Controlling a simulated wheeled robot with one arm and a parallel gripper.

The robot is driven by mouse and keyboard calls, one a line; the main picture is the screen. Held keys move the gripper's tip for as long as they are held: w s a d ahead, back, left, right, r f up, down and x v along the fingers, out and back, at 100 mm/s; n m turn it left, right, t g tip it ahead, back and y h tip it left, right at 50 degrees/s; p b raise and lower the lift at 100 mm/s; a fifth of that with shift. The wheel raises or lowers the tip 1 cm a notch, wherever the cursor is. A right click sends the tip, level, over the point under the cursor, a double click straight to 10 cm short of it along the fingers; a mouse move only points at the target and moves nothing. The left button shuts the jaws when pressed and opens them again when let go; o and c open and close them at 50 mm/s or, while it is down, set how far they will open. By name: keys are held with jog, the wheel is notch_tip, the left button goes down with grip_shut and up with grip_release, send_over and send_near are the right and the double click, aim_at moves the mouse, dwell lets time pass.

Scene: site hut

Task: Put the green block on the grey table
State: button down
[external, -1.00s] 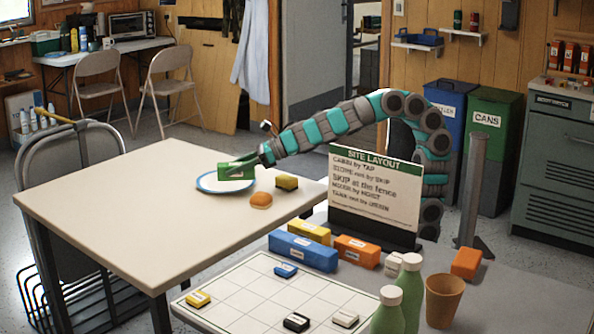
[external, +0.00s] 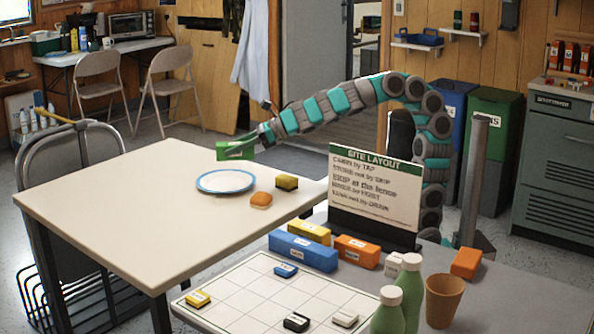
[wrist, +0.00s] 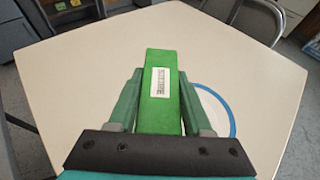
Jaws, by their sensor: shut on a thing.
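My gripper (external: 249,147) is shut on the green block (external: 232,151) and holds it in the air above the cream table (external: 120,205). In the wrist view my gripper (wrist: 158,80) has a finger on each long side of the green block (wrist: 159,118), which bears a white label. The block is above and apart from the blue-rimmed plate (external: 225,181). The grey table (external: 530,302) is in the right foreground, nearer the camera.
A yellow sponge (external: 286,182) and an orange bun-like item (external: 261,200) lie near the plate. The grey table carries a sign board (external: 374,190), a grid board (external: 262,297), blue (external: 303,251) and orange blocks, green bottles and a cup (external: 444,300). Its front right is clear.

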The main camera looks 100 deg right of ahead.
aim_at(233, 144)
notch_tip(233, 144, up, 10)
jog(key=shift+a, duration=0.15)
jog(key=s+a+n+g+y+b, duration=0.1)
jog(key=s+a+n+y+b, duration=0.1)
jog(key=a, duration=1.4)
jog(key=s+a+n+y+b, duration=0.2)
jog(key=a+b, duration=0.1)
jog(key=a, duration=1.2)
jog(key=s+a+f+n+g+y+b, duration=0.25)
jog(key=s+a+n+y+b, duration=0.2)
jog(key=s+a, duration=2.4)
jog(key=shift+n+g+y, duration=0.25)
jog(key=shift+g+y, duration=0.1)
jog(key=shift+y, duration=0.1)
jog(key=f, duration=0.5)
jog(key=f+b, duration=0.1)
jog(key=f, duration=0.4)
jog(key=w+f, duration=0.1)
jog(key=f, duration=0.4)
jog(key=shift+a+f+b, duration=0.1)
jog(key=shift+a+b, duration=0.1)
jog(key=shift+b, duration=0.15)
jog(key=shift+f+b, duration=0.9)
jog(key=shift+f, duration=1.2)
jog(key=shift+r, duration=0.1)
